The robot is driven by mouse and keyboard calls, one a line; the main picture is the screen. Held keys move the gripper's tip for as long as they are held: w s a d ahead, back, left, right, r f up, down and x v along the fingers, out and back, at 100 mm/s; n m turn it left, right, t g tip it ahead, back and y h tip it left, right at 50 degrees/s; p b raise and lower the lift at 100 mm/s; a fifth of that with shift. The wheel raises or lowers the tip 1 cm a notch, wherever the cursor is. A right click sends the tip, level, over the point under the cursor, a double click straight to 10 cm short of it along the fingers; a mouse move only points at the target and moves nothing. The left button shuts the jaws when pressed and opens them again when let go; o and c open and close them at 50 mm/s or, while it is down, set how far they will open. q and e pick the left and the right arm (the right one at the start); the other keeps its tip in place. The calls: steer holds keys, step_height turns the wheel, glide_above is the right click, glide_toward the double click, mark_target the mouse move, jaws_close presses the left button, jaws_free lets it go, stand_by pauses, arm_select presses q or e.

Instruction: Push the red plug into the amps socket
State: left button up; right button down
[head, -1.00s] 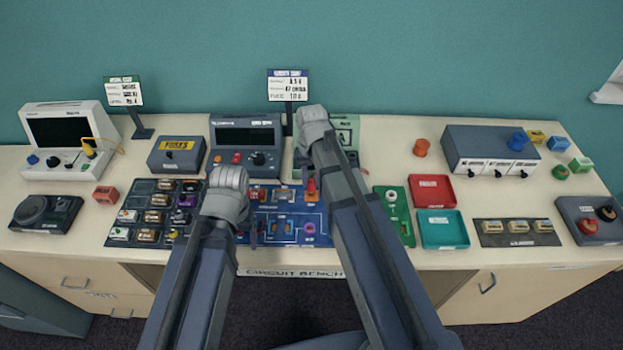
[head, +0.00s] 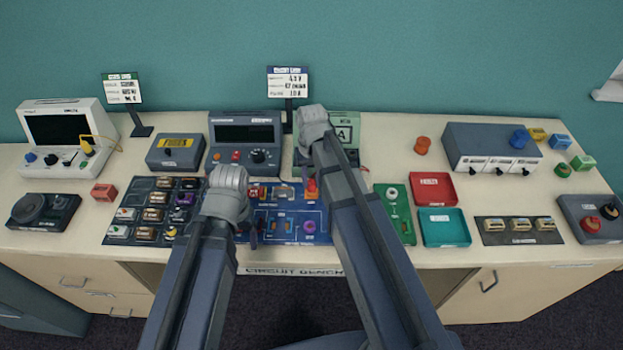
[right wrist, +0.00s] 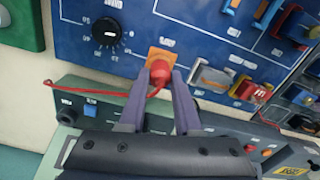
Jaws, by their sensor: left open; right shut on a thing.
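The red plug (right wrist: 157,75) is between the fingertips of my right gripper (right wrist: 160,78), which is shut on it. It stands right at an orange square socket piece (right wrist: 163,57) on the blue circuit board (right wrist: 120,62); I cannot tell how deep it sits. A thin red lead trails from it. In the head view the red plug (head: 312,185) shows beside my right forearm. The socket's printed label is too blurred to read. My left gripper (head: 252,238) is open and hangs over the board's left edge, its fingers partly hidden by my arm.
A grey-green meter (head: 345,120) marked A and a dark meter (head: 243,120) stand behind the board. A parts tray (head: 112,228) lies left; a green board (head: 388,205), red tray (head: 452,177) and teal tray (head: 463,240) lie right. A black knob (right wrist: 107,35) is near the plug.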

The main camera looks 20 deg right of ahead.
arm_select(q)
steer(key=shift+f, duration=0.3)
arm_select(e)
steer(key=shift+f, duration=0.25)
steer(key=shift+c, duration=0.2)
jaws_free()
arm_select(q)
steer(key=shift+r, duration=0.15)
arm_select(e)
steer(key=shift+r, duration=0.15)
steer(key=shift+r+p, duration=3.85)
steer(key=shift+r, duration=0.1)
arm_select(q)
step_height(320, 180, up, 8)
steer(key=shift+f, duration=0.25)
arm_select(e)
steer(key=shift+f, duration=0.2)
step_height(320, 180, down, 6)
steer(key=b, duration=0.6)
arm_select(q)
step_height(320, 180, down, 6)
steer(key=shift+r, duration=0.1)
